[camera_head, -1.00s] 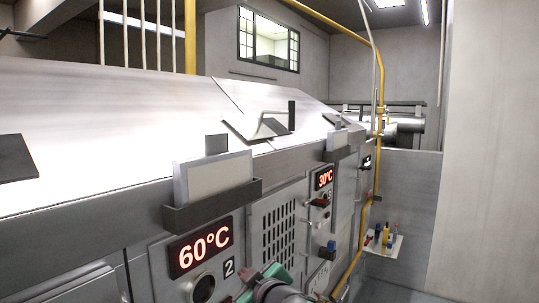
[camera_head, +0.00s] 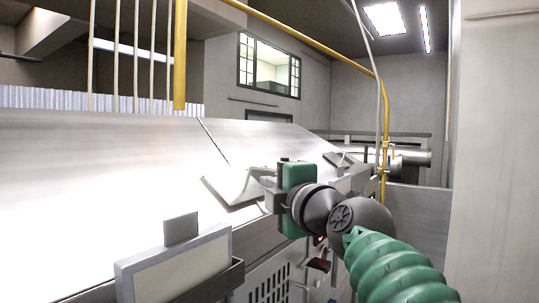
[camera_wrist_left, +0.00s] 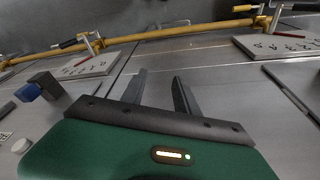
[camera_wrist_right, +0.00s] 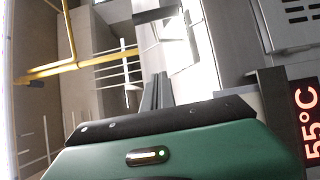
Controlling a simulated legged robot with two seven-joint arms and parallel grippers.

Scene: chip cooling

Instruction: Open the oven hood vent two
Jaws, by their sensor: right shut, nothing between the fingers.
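The silver oven hood (camera_head: 90,170) slopes across the head view. A vent flap (camera_head: 232,184) sits on its slope, with its right part hidden behind my right gripper; how far it stands open I cannot tell. Another vent flap (camera_head: 338,159) lies farther along. No number shows on either. My right gripper (camera_head: 266,182) is shut and empty, at the right side of the nearer flap; touching or apart is unclear. Its fingers (camera_wrist_right: 157,90) are together in the right wrist view. My left gripper (camera_wrist_left: 160,76) is open and empty over a grey panel, outside the head view.
A framed plate (camera_head: 180,275) in a dark holder stands at the oven's front. A yellow pipe (camera_head: 382,110) runs along the back right. In the left wrist view are a yellow bar (camera_wrist_left: 150,36) and a blue-tipped knob (camera_wrist_left: 28,92). A red display (camera_wrist_right: 308,120) reads 55°C.

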